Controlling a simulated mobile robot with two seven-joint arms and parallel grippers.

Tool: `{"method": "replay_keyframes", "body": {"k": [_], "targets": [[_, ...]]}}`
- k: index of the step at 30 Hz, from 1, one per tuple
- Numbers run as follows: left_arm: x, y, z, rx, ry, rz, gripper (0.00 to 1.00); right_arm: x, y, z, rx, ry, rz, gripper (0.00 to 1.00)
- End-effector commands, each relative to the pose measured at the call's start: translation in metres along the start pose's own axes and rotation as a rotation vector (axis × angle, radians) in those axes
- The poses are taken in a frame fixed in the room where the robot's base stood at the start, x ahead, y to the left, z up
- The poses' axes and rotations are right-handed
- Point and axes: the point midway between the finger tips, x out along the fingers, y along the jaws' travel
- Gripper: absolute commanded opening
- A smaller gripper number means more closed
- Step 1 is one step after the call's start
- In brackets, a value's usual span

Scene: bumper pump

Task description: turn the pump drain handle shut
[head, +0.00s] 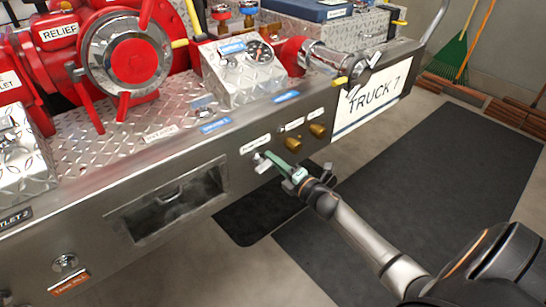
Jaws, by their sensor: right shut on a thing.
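The pump drain handle (261,163) is a small silver lever on the front face of the steel bumper, under a small white label. My right gripper (272,160) reaches it from the lower right, its green fingers shut on the handle. The fingers hide part of the handle, so its exact angle is hard to tell. My left gripper is not in view.
Two brass knobs (292,144) sit just right of the handle on the bumper face (225,152). A recessed opening (170,203) lies to the left. Red valves and a gauge box (240,72) stand on the deck above. Dark mats (420,175) cover the floor.

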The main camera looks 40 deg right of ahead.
Motion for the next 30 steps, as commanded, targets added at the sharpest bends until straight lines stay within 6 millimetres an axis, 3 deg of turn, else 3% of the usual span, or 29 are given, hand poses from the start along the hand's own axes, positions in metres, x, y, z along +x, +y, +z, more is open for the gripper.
{"method": "replay_keyframes", "body": {"k": [12,29,30], "targets": [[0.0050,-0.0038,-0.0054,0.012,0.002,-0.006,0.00,-0.0001,-0.0055,-0.0005,0.201,0.000,-0.001,0.00],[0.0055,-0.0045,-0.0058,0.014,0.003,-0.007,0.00,-0.0002,-0.0070,-0.0009,0.233,0.000,-0.001,0.00],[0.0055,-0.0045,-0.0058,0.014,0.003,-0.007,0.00,-0.0002,-0.0071,-0.0009,0.233,0.000,-0.001,0.16]]}}
